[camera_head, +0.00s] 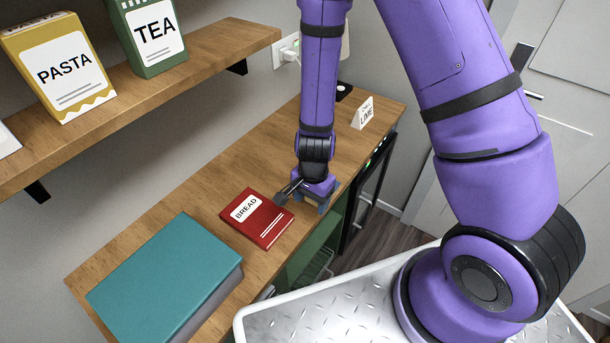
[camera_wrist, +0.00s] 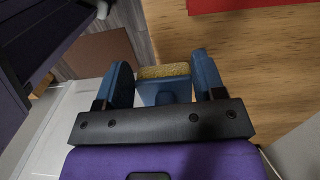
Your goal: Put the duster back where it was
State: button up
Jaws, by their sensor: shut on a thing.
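The duster (camera_wrist: 165,88) shows in the wrist view as a small blue body with a yellow, sponge-like strip along its far side. It sits between the two blue fingers of my gripper (camera_wrist: 164,80), which is shut on it. In the head view my gripper (camera_head: 308,196) points down over the front edge of the wooden counter (camera_head: 235,170), just right of the red BREAD book (camera_head: 258,217). I cannot make out the duster clearly there, as the gripper covers it. Whether it touches the counter cannot be told.
A large teal book (camera_head: 165,275) lies at the counter's near left end. A folded LIME card (camera_head: 362,113) stands at the far end. PASTA (camera_head: 60,68) and TEA (camera_head: 148,35) boxes stand on the shelf (camera_head: 215,48) above. The counter behind my gripper is mostly clear.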

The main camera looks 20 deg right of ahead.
jog(key=w, duration=0.4)
jog(key=w+d, duration=0.1)
jog(key=w, duration=0.3)
jog(key=w+f, duration=0.1)
jog(key=w, duration=0.3)
jog(key=shift+d+f, duration=0.1)
jog(key=shift+d, duration=0.15)
jog(key=shift+w+f, duration=0.1)
jog(key=shift+f, duration=1.65)
jog(key=o, duration=0.9)
jog(key=shift+c, duration=0.2)
